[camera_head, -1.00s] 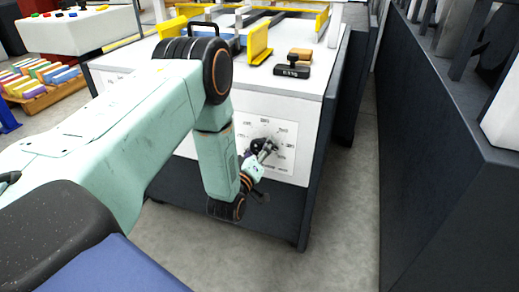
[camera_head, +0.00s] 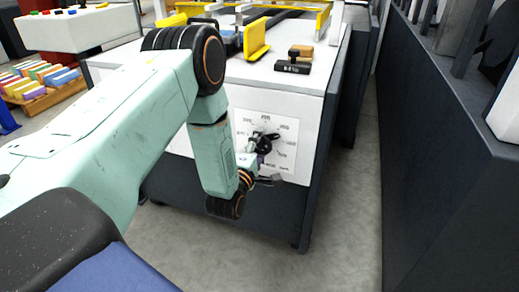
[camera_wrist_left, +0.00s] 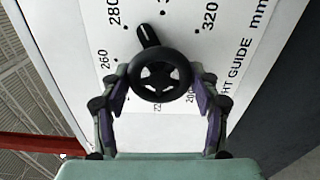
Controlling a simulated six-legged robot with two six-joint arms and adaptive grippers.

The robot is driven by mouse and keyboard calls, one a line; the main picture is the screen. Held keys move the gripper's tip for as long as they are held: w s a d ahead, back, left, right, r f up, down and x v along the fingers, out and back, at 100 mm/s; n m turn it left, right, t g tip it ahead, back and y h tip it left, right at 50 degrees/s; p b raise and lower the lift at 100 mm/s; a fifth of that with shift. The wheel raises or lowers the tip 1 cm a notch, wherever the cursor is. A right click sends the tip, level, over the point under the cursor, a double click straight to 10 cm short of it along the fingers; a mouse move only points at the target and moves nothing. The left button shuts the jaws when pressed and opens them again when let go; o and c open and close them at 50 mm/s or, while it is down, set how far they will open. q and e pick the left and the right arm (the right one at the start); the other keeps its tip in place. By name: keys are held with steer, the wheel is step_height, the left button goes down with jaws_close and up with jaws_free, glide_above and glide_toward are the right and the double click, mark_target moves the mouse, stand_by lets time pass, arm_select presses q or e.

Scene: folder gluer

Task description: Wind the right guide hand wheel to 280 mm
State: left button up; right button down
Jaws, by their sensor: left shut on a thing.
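The right guide hand wheel (camera_wrist_left: 161,76) is a black spoked wheel on a white dial plate (camera_wrist_left: 85,22). In the wrist view its black pointer (camera_wrist_left: 148,36) lies between the dot by the 280 label and the following dot towards 320. My left gripper (camera_wrist_left: 162,88) has one finger on each side of the wheel rim and is shut on it. In the head view the left gripper (camera_head: 256,150) is at the wheel (camera_head: 266,143) on the machine's front, partly hiding the dial. My right gripper is not in view.
A dark panel (camera_head: 440,150) stands to the right, with bare floor (camera_head: 350,220) between.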

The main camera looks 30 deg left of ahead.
arm_select(q)
steer(key=shift+f+n+b, duration=0.1)
steer(key=shift+n+b, duration=0.5)
steer(key=shift+n, duration=1)
steer(key=o, duration=1.2)
steer(key=shift+c, duration=0.2)
steer(key=shift+s, duration=0.1)
steer(key=v, duration=1.2)
